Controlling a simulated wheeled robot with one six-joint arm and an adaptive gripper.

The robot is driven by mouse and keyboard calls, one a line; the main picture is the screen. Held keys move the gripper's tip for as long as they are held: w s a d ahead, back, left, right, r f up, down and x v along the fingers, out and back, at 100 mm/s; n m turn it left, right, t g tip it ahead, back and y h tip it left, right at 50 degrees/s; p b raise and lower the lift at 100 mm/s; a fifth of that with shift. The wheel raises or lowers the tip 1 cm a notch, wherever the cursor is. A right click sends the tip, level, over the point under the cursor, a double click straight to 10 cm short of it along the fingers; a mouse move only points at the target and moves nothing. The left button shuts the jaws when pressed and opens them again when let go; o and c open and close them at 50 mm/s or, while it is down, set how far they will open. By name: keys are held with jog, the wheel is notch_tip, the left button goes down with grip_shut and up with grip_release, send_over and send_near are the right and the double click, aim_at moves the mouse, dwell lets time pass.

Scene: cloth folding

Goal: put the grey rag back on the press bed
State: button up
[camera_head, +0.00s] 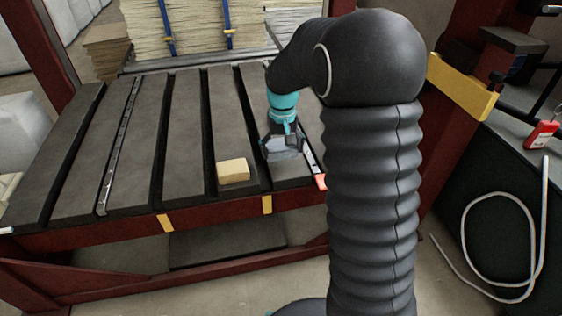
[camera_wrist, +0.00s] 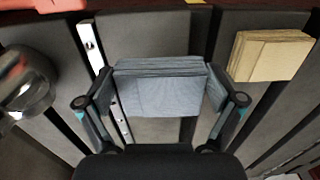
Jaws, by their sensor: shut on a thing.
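The press bed (camera_head: 185,120) is a broad surface of dark grey slats with gaps between them, in a red frame. My gripper (camera_head: 283,140) is over its right part. In the wrist view, my gripper (camera_wrist: 161,92) is shut on the grey rag (camera_wrist: 160,97), a folded, layered blue-grey cloth pinched between the two fingers at its left and right ends. In the head view the rag (camera_head: 285,147) shows under the gripper, partly covered by it. I cannot tell whether its underside touches the slats.
A perforated metal strip (camera_head: 118,145) runs along the bed's left. The bed's middle is clear. A red-and-yellow post (camera_head: 462,88) stands right.

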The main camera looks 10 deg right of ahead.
aim_at(282, 169)
jog(key=shift+a+f, duration=0.1)
jog(key=shift+f, duration=2.15)
jog(key=shift+f, duration=0.1)
jog(key=o, duration=0.8)
jog(key=shift+b, duration=0.3)
jog(key=shift+c, duration=0.2)
notch_tip(282, 169, up, 12)
jog(key=shift+r+p, duration=0.1)
jog(key=shift+p, duration=0.65)
jog(key=s+r+t, duration=0.2)
jog(key=s+r, duration=0.1)
jog(key=s, duration=1.1)
jog(key=s+r+t, duration=0.3)
jog(key=s, duration=1.1)
jog(key=shift+s+r+t, duration=0.25)
jog(key=shift+s+t, duration=0.05)
jog(key=shift+s, duration=0.05)
